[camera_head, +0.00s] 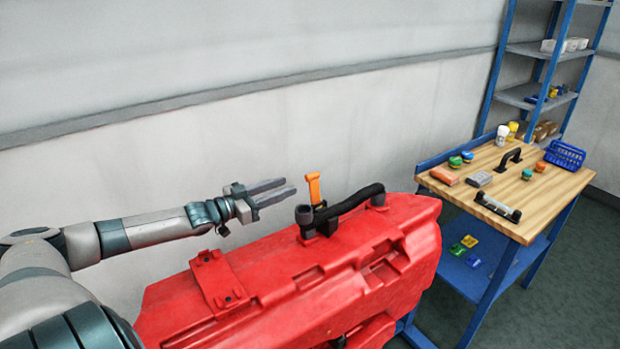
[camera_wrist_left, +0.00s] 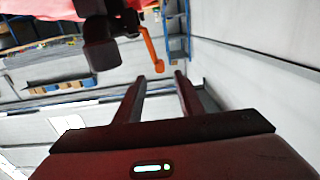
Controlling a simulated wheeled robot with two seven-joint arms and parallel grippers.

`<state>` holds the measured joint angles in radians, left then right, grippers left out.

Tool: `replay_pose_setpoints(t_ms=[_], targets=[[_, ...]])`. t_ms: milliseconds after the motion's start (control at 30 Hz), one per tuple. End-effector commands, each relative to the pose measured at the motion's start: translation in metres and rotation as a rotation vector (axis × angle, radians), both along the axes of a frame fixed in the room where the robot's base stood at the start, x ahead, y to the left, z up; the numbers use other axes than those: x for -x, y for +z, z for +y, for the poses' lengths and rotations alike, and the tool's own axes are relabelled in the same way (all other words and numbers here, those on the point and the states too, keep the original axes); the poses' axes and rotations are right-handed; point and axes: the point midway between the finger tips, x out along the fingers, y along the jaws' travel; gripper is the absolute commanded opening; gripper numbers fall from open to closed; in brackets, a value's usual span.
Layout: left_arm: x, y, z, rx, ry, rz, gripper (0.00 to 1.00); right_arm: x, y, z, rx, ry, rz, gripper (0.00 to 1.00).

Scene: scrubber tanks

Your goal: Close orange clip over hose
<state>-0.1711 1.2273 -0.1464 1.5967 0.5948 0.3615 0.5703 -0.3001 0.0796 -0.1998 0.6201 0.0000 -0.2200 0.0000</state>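The orange clip (camera_head: 314,188) stands upright above its black mount on top of the red scrubber tank (camera_head: 290,275). The black hose (camera_head: 350,200) runs from beside the clip to a fitting at the right. The clip is raised, not lying across the hose. My left gripper (camera_head: 283,189) is open and empty, just left of the clip and apart from it. In the left wrist view its two fingers (camera_wrist_left: 160,97) are spread, with the orange clip (camera_wrist_left: 150,48) ahead of them and the dark hose fitting (camera_wrist_left: 102,45) at the upper left. My right gripper is out of view.
A wooden-topped workbench (camera_head: 545,205) with small parts, a black handle and a blue basket (camera_head: 564,155) stands at the right. A blue shelf rack (camera_head: 525,95) is behind it. The wall is close behind the tank.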

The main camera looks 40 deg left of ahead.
Motion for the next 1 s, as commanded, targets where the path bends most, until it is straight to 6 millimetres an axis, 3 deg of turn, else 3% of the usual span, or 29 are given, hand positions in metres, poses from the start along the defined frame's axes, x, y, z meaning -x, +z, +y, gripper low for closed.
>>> replay_pose_setpoints(t_ms=[1000], targets=[[-0.075, 0.003, -0.021, 0.001, 0.001, -0.002, 0.36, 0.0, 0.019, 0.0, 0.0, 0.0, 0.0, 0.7]])
